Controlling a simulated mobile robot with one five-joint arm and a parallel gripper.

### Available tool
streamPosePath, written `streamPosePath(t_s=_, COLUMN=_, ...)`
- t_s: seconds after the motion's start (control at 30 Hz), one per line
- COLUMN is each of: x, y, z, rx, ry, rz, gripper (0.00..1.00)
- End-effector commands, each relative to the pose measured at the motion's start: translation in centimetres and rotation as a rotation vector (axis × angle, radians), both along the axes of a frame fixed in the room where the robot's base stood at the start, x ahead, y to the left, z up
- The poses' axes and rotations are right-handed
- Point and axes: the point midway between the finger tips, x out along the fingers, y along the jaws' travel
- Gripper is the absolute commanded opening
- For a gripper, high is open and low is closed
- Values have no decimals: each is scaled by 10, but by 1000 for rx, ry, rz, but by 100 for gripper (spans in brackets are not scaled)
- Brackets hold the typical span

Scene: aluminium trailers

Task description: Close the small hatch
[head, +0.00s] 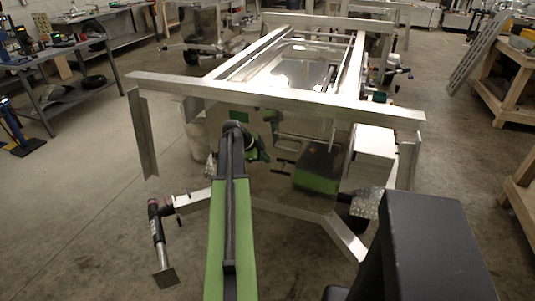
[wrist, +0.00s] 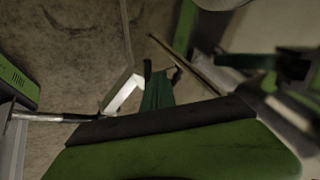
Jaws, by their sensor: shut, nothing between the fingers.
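The aluminium trailer (head: 390,113) stands ahead, with a shiny front face under its top crossbar. A boxy panel with a green patch (head: 318,170) shows low on that face, and a small dark handle sits left of it. I cannot tell which part is the small hatch or how far open it is. My gripper (head: 259,149) is at the end of my outstretched green arm, in front of the left half of the face. It is shut and empty; contact with the trailer cannot be made out. The wrist view is dark, with my green-and-black parts filling its lower part.
A trailer jack (head: 157,235) with a foot plate stands low at left. The tongue bar (head: 345,237) runs along the front right, near a white box (head: 373,145). Workbenches (head: 75,65) line the left and wooden ones (head: 510,90) the right.

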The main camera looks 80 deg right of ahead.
Motion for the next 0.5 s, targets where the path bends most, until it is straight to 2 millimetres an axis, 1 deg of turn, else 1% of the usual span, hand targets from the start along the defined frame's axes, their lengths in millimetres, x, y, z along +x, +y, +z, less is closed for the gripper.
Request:
streamPosePath(t_s=0.03, x=6, y=8, z=26, rx=1, ry=0, rz=2, gripper=0)
streamPosePath(t_s=0.1, x=15, y=16, z=42, rx=1, ry=-1, rz=0, gripper=0)
streamPosePath(t_s=0.2, x=25, y=26, z=60, rx=2, ry=-1, rz=1, gripper=0)
streamPosePath(t_s=0.33, x=36, y=37, z=75, rx=3, ry=-2, rz=1, gripper=0)
streamPosePath(t_s=0.5, x=44, y=43, z=81, rx=4, ry=-1, rz=3, gripper=0)
